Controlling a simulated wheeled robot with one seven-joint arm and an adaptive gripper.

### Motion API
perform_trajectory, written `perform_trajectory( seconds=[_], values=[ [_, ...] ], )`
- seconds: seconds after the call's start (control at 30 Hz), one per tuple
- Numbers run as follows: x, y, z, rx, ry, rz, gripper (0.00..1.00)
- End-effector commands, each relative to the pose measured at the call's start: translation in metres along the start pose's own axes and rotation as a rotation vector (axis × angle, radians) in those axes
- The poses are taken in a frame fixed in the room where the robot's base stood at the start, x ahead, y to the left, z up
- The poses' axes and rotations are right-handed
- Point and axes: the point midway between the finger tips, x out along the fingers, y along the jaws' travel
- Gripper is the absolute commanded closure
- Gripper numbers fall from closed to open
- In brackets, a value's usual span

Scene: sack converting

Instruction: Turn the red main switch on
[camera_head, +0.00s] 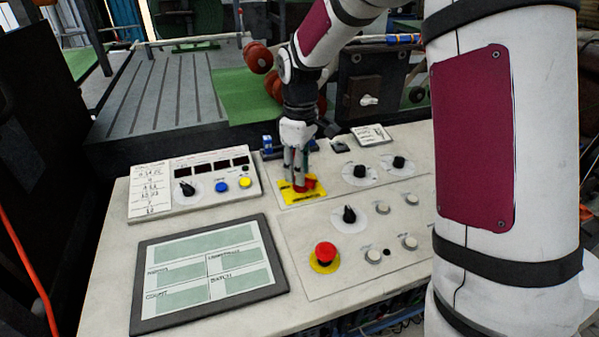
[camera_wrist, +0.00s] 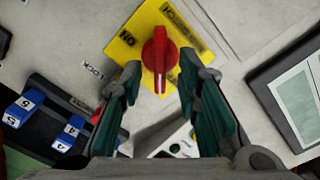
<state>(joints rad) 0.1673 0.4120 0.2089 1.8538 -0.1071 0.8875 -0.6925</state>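The red main switch (camera_head: 309,183) sits on a yellow plate (camera_head: 289,197) on the pale console; my gripper partly hides it in the head view. In the wrist view the switch (camera_wrist: 159,62) is a round red knob with a raised bar, upright in the picture, with a white line at its lower end. The yellow plate (camera_wrist: 124,50) there has "ON" to the left of the knob and other lettering at the upper right. My gripper (camera_wrist: 160,68) is open, pointing down at the switch. Its fingertips are on either side of the knob, with narrow gaps; contact cannot be told.
Near the switch are a panel with blue and yellow buttons (camera_head: 195,186), black selector knobs (camera_head: 349,214), a red mushroom button (camera_head: 325,254) on yellow, and a dark-framed screen (camera_head: 147,324). Blue numbered blocks (camera_wrist: 68,134) lie left in the wrist view.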

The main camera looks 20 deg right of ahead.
Motion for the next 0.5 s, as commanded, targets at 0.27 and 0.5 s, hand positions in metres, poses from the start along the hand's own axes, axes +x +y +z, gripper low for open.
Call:
perform_trajectory(
  seconds=[0.27,0.5],
  values=[
    [0.0144,-0.0001,0.0001,0.0,0.0,0.001,0.7],
    [0.0143,-0.0001,0.0,0.0,0.0,0.001,0.77]
  ],
)
